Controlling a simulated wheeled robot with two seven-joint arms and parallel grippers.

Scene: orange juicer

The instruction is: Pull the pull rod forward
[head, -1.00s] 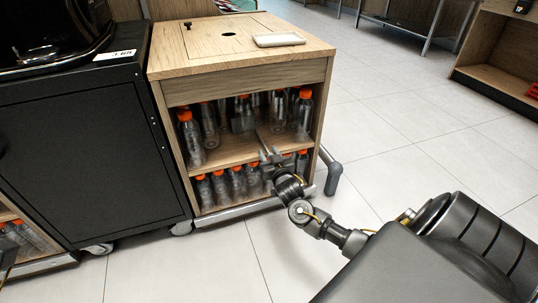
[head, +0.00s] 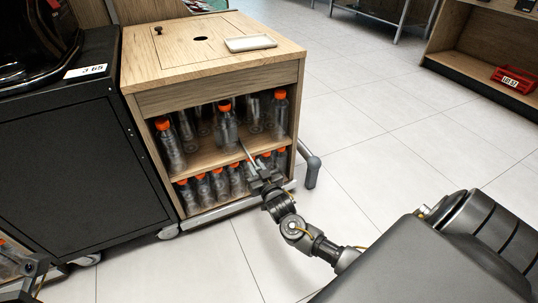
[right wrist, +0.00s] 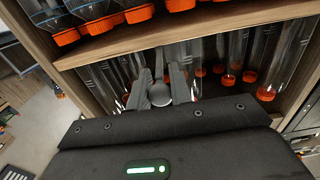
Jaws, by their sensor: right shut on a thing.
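The pull rod (head: 244,152) is a thin grey metal rod sticking out of the front of the wooden cabinet, between the upper and lower bottle rows. My right gripper (head: 262,180) is at its outer end, in front of the cabinet. In the right wrist view the rod (right wrist: 158,64) and its round grey end (right wrist: 160,95) sit between the two fingers of my right gripper (right wrist: 166,88), which is shut on it. The rod's inner end is hidden. Part of my left gripper (head: 22,276) shows at the lower left edge; its fingers are unclear.
The wooden cabinet (head: 218,78) holds several clear bottles with orange caps (head: 279,110) on two levels. A grey bar handle (head: 311,170) juts from its right side. A black cabinet (head: 75,150) stands at the left. The tiled floor (head: 375,150) at the right is clear.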

